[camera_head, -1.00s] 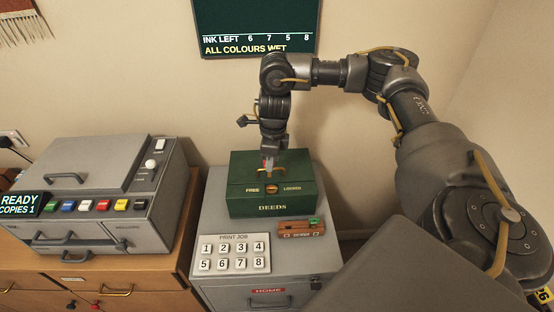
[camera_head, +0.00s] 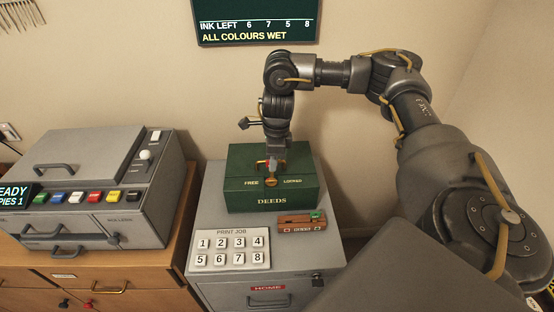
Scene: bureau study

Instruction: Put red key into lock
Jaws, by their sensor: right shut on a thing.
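The dark green deed box (camera_head: 245,203), marked DEEDS, stands on the grey cabinet. Its round brass lock (camera_head: 271,182) sits on the upper face between the words FREE and LOCKED. My right gripper (camera_head: 272,165) points down just above the lock, shut on the small red key (camera_head: 270,161). The gripper hides most of the key. The key's lower end is at or very close to the lock; I cannot tell whether it is inside. My left gripper is not in view.
A grey copier (camera_head: 75,180) stands left on a wooden desk. A wall screen (camera_head: 257,22) hangs behind.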

